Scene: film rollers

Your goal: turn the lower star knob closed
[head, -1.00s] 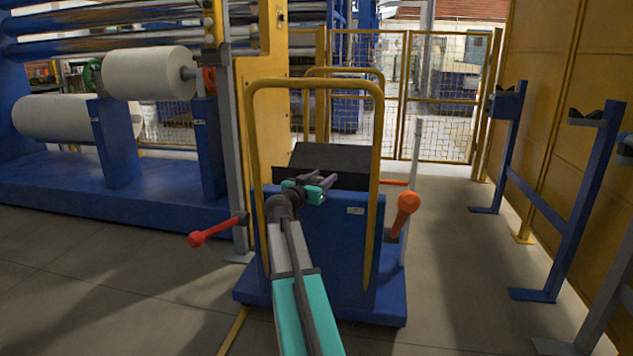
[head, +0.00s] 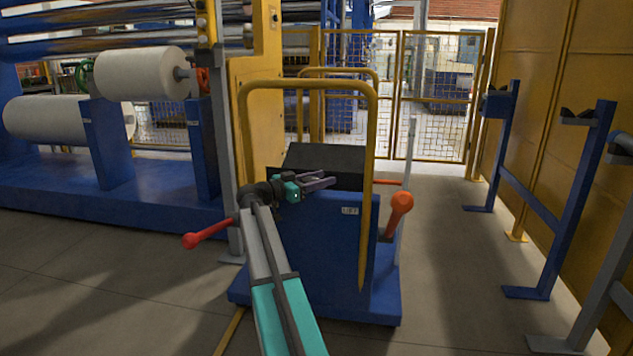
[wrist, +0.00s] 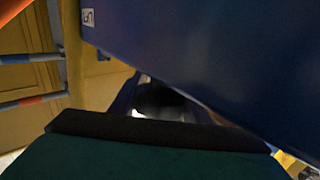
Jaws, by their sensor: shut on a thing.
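My gripper (head: 331,179) is in front of the upper blue body of a lift cart (head: 325,245), just below its black top block. Its grey fingers point right. In the wrist view a dark rounded thing (wrist: 160,98) lies between the fingers, and they are shut on it. It is too dark to tell whether it is the lower star knob. I cannot make out a star knob for certain in the head view.
A yellow tube handle (head: 308,84) rises around my gripper's area.

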